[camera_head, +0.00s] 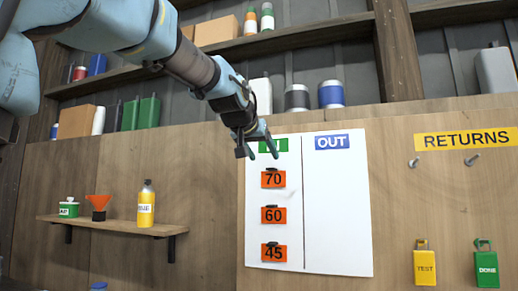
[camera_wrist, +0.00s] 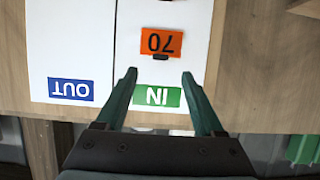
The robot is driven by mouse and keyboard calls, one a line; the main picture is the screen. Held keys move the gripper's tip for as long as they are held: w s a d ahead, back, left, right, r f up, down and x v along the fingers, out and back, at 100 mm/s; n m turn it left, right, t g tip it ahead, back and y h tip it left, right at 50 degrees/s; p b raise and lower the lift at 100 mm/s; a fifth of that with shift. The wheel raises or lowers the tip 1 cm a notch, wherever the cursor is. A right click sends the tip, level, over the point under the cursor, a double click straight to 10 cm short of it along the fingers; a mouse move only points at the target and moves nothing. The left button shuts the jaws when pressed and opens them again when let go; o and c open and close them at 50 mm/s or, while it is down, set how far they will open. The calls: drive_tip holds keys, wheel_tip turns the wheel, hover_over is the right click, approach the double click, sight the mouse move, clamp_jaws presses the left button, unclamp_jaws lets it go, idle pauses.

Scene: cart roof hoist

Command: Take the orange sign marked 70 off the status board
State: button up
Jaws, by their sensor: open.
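The orange sign marked 70 (camera_head: 273,180) hangs at the top of the left column of the white status board (camera_head: 338,210), below the green IN label (camera_head: 281,145). A small dark piece sits at its top edge. In the wrist view the sign (camera_wrist: 161,41) appears upside down, just beyond my fingertips. My gripper (camera_head: 258,150) is open and empty in front of the board's top, over the IN label. In the wrist view my gripper (camera_wrist: 159,75) has its fingers on either side of that label, apart from the sign.
Orange signs marked 60 (camera_head: 273,216) and 45 (camera_head: 273,253) hang below. The OUT column is bare under its blue label (camera_head: 332,142). To the right are pegs under a RETURNS label (camera_head: 466,139), with yellow (camera_head: 425,267) and green (camera_head: 486,269) tags. A small shelf (camera_head: 115,226) projects at left.

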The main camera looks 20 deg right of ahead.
sight(272, 178)
drive_tip(key=p+x, duration=0.2)
drive_tip(key=x, duration=0.6)
drive_tip(key=shift+w+d+f+p, duration=0.15)
drive_tip(key=shift+w+f+p, duration=0.05)
drive_tip(key=shift+w+p, duration=0.1)
clamp_jaws()
idle(0.7)
